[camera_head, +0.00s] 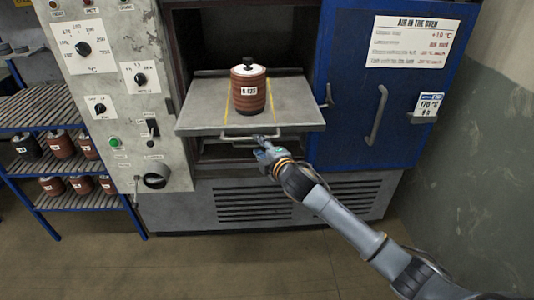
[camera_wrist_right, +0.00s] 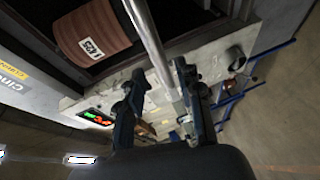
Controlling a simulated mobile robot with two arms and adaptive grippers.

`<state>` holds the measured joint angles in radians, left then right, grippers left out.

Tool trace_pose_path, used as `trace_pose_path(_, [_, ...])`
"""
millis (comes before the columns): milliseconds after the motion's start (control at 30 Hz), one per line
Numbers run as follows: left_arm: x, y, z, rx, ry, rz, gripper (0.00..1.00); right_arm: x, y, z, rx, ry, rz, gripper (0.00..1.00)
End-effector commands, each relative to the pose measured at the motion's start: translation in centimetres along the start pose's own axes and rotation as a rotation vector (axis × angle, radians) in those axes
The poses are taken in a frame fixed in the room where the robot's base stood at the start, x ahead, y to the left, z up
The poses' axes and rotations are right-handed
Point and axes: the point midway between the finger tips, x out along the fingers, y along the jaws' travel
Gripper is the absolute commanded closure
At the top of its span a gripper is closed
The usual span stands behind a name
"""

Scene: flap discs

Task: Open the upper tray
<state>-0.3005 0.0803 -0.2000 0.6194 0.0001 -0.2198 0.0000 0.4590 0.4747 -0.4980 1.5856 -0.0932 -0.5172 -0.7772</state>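The upper tray (camera_head: 190,122) is a grey metal plate that juts out of the open oven, with yellow lines on it. A reddish-brown disc stack (camera_head: 249,92) with a white label and a dark knob stands upright on it. The tray's bar handle (camera_head: 240,137) is at its front edge. My right gripper (camera_head: 264,149) is at the right end of this handle. In the right wrist view, a metal bar (camera_wrist_right: 149,36) runs between my gripper's fingers (camera_wrist_right: 158,75), which stand apart with gaps beside the bar. My left gripper is not in view.
The blue oven door (camera_head: 345,115) stands open at the right. The control panel (camera_head: 108,75) with dials is on the left. A blue-framed rack (camera_head: 20,178) holds more disc stacks at far left. The floor (camera_head: 225,265) in front is clear. The wrist view shows a labelled brown stack (camera_wrist_right: 92,30).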

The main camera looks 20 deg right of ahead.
Motion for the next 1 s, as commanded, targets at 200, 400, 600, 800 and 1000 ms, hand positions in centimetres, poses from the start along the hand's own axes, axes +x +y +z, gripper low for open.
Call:
trace_pose_path(200, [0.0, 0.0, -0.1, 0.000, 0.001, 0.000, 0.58, -3.6, -0.1, 0.1, -0.001, 0.000, -0.001, 0.65])
trace_pose_path(400, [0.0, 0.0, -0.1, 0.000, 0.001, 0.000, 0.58, -4.9, -0.1, 0.0, 0.000, 0.000, -0.001, 0.65])
trace_pose_path(600, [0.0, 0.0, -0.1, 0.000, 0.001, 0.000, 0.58, -5.0, -0.1, 0.0, 0.000, 0.000, -0.001, 0.65])
trace_pose_path(800, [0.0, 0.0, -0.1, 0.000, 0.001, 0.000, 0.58, -4.9, 0.0, 0.0, 0.000, 0.000, -0.001, 0.65])
trace_pose_path(1000, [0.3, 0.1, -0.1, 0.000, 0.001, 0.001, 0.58, -4.4, -3.4, 0.9, 0.052, -0.020, -0.048, 0.65])
